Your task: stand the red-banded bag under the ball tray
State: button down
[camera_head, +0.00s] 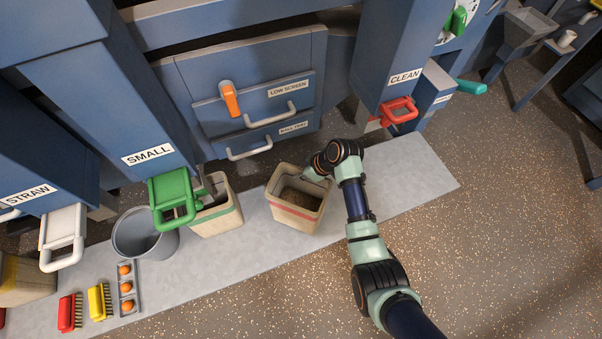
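The red-banded bag (288,213) stands upright and open-topped on the pale floor strip, with brown grain-like contents. It is in front of the blue cabinet, a little right of and nearer than the ball tray (262,138), a low shut drawer whose small label is hard to read. My gripper (317,176) is at the bag's back right rim, partly hidden by my wrist. I cannot tell whether its fingers are open or closed on the rim.
A red CLEAN gate (398,110) hangs right. The strip's right end is clear.

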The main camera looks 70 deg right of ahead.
notch_tip(320, 180, down, 3)
jog(key=shift+f+b, duration=0.2)
jog(key=shift+b, duration=0.5)
jog(key=c, duration=1.8)
grip_release()
jog(key=shift+f, duration=0.25)
jog(key=o, duration=0.5)
jog(key=shift+r, duration=0.1)
